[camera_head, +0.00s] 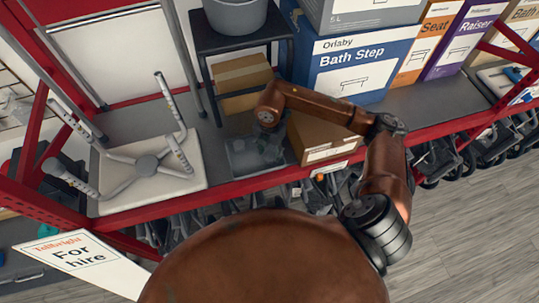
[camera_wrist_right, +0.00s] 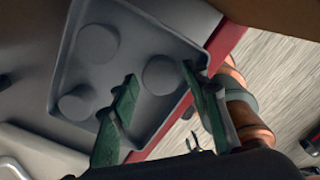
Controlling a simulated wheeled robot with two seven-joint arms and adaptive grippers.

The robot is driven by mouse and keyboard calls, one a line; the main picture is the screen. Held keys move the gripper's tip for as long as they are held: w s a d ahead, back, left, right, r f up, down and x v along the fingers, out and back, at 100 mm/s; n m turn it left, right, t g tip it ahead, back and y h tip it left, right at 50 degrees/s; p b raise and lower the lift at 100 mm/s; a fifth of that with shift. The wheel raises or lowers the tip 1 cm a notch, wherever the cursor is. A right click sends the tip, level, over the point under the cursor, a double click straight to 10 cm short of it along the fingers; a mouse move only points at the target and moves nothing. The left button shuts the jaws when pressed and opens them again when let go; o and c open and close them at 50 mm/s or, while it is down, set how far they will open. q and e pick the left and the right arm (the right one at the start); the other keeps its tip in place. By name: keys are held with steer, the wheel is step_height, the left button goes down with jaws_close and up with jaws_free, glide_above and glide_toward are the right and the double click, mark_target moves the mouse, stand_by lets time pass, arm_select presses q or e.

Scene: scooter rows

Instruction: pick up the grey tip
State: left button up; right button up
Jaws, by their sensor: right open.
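A shallow grey tray (camera_head: 240,168) lies on the shelf near its red front edge, and it fills much of the right wrist view (camera_wrist_right: 122,118). Three round grey tips stand in it: one at the back (camera_wrist_right: 97,42), one at the left (camera_wrist_right: 78,102) and one at the right (camera_wrist_right: 160,75). My right gripper (camera_head: 268,150) is over the tray, pointing down. In the right wrist view its green fingers (camera_wrist_right: 158,76) are open, with the right-hand tip showing between their ends. I cannot tell the height gap. My left gripper is out of view.
A cardboard box (camera_head: 318,137) stands close right of the tray. An upturned white stool (camera_head: 150,180) lies to the left, legs up. A dark step stool (camera_head: 240,40) bearing a grey bucket (camera_head: 235,15) stands behind. Large boxes (camera_head: 360,65) line the back right.

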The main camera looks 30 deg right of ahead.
steer(key=shift+s+f, duration=0.1)
steer(key=shift+f, duration=1.2)
steer(key=shift+c, duration=0.4)
steer(key=c, duration=0.7)
steer(key=shift+r, duration=0.1)
steer(key=shift+c, duration=0.2)
